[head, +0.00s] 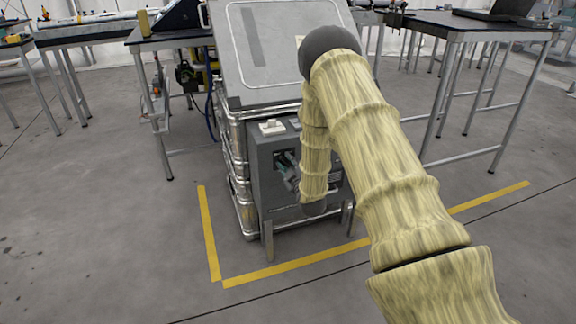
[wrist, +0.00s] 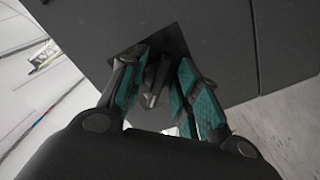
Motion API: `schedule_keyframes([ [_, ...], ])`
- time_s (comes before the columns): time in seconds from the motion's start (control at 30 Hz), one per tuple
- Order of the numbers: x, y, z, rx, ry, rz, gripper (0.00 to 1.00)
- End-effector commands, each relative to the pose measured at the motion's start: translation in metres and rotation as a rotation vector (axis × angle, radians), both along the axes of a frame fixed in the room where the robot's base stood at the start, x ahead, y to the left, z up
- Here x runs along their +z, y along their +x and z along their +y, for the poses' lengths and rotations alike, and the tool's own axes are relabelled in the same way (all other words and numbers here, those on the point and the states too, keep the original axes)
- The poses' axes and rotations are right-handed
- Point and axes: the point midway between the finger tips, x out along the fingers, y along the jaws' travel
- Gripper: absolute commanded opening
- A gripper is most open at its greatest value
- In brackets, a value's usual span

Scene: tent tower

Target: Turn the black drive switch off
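The grey control box (head: 265,190) stands on the front of a metal-framed machine, with a dark square recess in its face. In the wrist view the recess (wrist: 172,38) shows near the top centre. A black switch handle (wrist: 154,82) projects from it. My gripper (wrist: 160,78) has one teal-padded finger on each side of the handle, the fingers apart. Whether the pads touch the handle cannot be made out.
A white-topped device (head: 271,127) sits on top of the box. A sloped panel (head: 270,50) rises above. Yellow floor tape (head: 290,264) runs around the machine. Tables stand left (head: 160,38) and right (head: 470,25). The floor in front is clear.

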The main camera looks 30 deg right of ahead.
Motion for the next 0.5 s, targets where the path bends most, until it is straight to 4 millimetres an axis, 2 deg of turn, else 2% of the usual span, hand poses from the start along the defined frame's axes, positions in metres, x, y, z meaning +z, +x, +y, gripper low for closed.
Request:
schedule_keyframes([
  [0.17,0.0,-0.01,0.003,0.001,0.0,0.001,0.32],
  [0.5,-0.001,-0.068,0.016,0.0,0.001,0.003,0.32],
])
